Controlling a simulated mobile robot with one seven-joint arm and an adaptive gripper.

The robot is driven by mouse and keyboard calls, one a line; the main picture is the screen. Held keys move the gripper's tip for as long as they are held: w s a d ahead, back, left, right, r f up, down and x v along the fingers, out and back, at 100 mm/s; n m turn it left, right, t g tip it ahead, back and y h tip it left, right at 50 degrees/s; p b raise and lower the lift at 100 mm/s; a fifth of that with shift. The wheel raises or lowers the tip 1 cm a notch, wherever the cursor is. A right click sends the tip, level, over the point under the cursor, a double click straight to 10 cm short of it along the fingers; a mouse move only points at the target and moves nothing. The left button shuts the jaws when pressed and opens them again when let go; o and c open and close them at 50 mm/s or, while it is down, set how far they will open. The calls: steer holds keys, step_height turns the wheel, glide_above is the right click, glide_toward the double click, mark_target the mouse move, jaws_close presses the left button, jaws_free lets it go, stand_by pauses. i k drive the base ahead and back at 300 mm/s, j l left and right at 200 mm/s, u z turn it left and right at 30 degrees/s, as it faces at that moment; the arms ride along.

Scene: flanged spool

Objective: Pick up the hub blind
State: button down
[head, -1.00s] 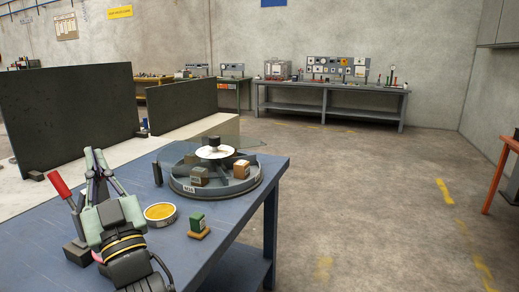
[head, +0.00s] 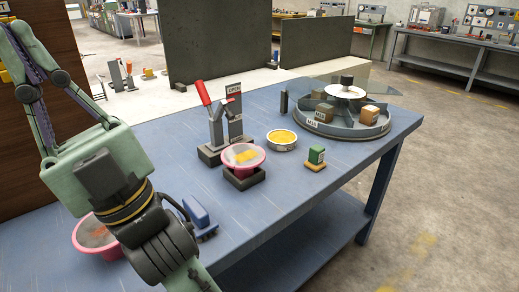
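No part in view is clearly marked as the hub blind. The likeliest match is a pale round disc (head: 344,92) with a dark knob (head: 347,80), over the middle of a grey round tray (head: 343,132) at the table's far right end. My gripper (head: 25,62) is at the upper left, far from the disc, its fingers pointing up and partly cut off by the frame edge. No object shows between the visible finger parts. The fingertip gap is unclear.
The blue table (head: 300,203) holds a red-handled clamp (head: 205,95), pink bowl (head: 243,158), yellow-topped tin (head: 282,140), green block (head: 316,155) and blue block (head: 197,210). Another pink bowl (head: 85,236) is partly behind my arm. A clear sheet (head: 383,88) extends beside the disc. The front middle is bare.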

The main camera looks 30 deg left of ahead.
mark_target(242, 157)
steer(key=i+l, duration=0.15)
steer(key=l, duration=0.2)
steer(key=i+l+u, duration=0.15)
steer(key=l, duration=0.6)
steer(key=i+l+u, duration=0.1)
steer(key=l, duration=0.3)
steer(key=i+u, duration=0.1)
steer(key=u, duration=1.85)
